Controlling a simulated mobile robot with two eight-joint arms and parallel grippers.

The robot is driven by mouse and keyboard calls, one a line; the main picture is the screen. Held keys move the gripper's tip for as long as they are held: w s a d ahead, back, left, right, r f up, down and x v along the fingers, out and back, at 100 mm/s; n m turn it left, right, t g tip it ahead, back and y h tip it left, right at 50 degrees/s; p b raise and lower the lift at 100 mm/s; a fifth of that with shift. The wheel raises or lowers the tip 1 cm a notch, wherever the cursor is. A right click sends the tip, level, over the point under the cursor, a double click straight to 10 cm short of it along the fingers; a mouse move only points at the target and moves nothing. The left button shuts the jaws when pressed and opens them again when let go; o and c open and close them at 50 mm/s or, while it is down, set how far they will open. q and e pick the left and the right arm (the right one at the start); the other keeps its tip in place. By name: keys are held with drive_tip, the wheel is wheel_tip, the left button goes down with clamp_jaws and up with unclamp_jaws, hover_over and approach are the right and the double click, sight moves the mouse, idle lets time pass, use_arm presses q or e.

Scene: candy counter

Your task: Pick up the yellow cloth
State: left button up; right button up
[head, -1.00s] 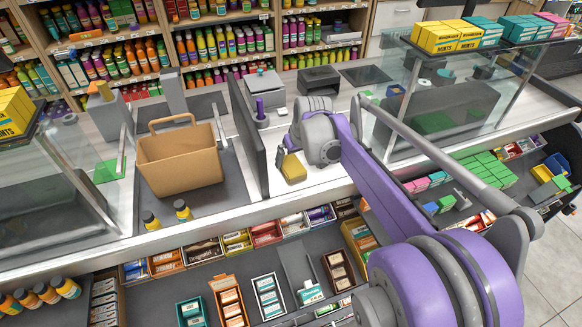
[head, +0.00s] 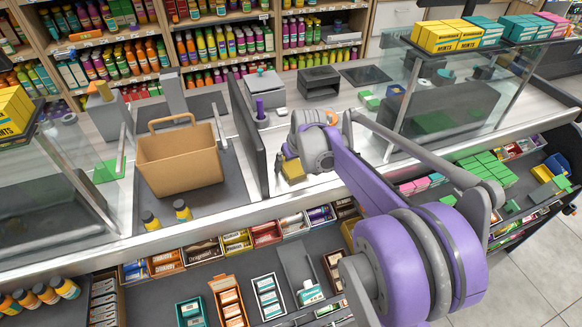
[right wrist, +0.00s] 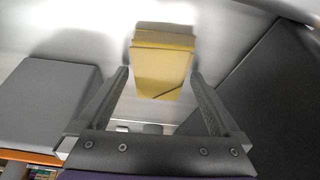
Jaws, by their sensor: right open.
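The yellow cloth (head: 293,172) is a small folded block on the silver counter, just right of the dark upright panel. In the right wrist view the cloth (right wrist: 162,72) lies ahead, between the fingertips. My right gripper (head: 289,157) is open and at the cloth, partly covering it in the head view. In the right wrist view the two fingers of the gripper (right wrist: 160,80) stand on either side of the cloth's near end. I cannot tell whether they touch it. My left gripper is not in view.
A dark upright panel (head: 248,135) stands close left of the gripper. Beyond it is a tan basket (head: 180,163) on a grey mat. A glass case (head: 450,90) is at the right. Candy boxes fill the shelf below the counter.

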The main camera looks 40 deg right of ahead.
sight(292, 166)
drive_tip(key=shift+f, duration=0.15)
drive_tip(key=shift+c, duration=0.2)
drive_tip(key=c, duration=1.1)
wheel_tip(292, 166, up, 11)
drive_tip(key=shift+f+p, duration=0.2)
drive_tip(key=shift+p, duration=0.25)
drive_tip(key=shift+c, duration=0.2)
drive_tip(key=o, duration=0.7)
drive_tip(key=c, duration=0.5)
drive_tip(key=shift+c, duration=0.2)
